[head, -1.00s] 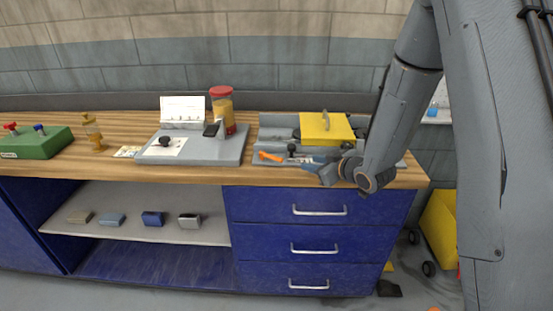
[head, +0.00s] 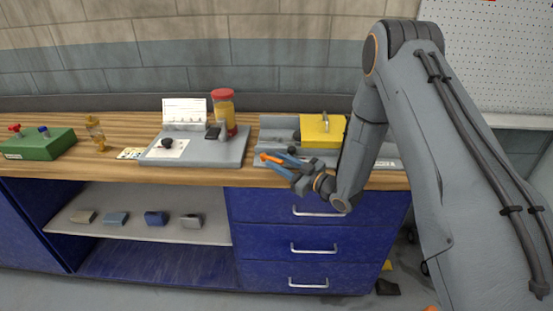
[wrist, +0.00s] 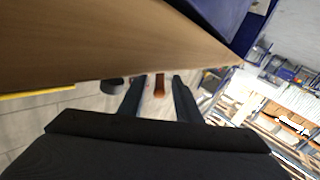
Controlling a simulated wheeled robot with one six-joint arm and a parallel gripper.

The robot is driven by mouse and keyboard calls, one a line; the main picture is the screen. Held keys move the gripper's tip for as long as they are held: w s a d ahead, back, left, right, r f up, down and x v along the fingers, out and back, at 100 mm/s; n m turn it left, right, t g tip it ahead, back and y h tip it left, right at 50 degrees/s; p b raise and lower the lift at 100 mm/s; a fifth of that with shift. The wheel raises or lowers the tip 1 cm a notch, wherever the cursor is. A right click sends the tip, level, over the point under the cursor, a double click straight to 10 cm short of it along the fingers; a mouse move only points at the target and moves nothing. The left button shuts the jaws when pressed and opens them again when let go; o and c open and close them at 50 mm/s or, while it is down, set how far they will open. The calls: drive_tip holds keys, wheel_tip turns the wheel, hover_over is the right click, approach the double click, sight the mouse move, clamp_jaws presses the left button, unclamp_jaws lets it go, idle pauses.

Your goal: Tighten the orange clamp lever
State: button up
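The orange clamp lever (head: 270,158) is on the grey fixture plate (head: 268,130) at the right of the bench, beside its dark knob. My gripper (head: 272,163) reaches in from the right at the plate's front edge, with its blue fingers overlapping the lever in the head view. In the wrist view my gripper (wrist: 157,92) is open, its two dark fingers apart. A small orange-brown thing (wrist: 160,85) shows between them with a gap on each side. I cannot tell whether it is the lever, or whether a finger touches anything.
A yellow block (head: 322,130) with a handle stands on the plate behind my gripper. To the left are a grey board (head: 228,153), a red-lidded jar (head: 224,110) and a green box (head: 40,145). Blue drawers (head: 290,240) lie below the bench edge.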

drive_tip(key=shift+w+a, duration=0.45)
drive_tip(key=shift+a, duration=0.05)
clamp_jaws()
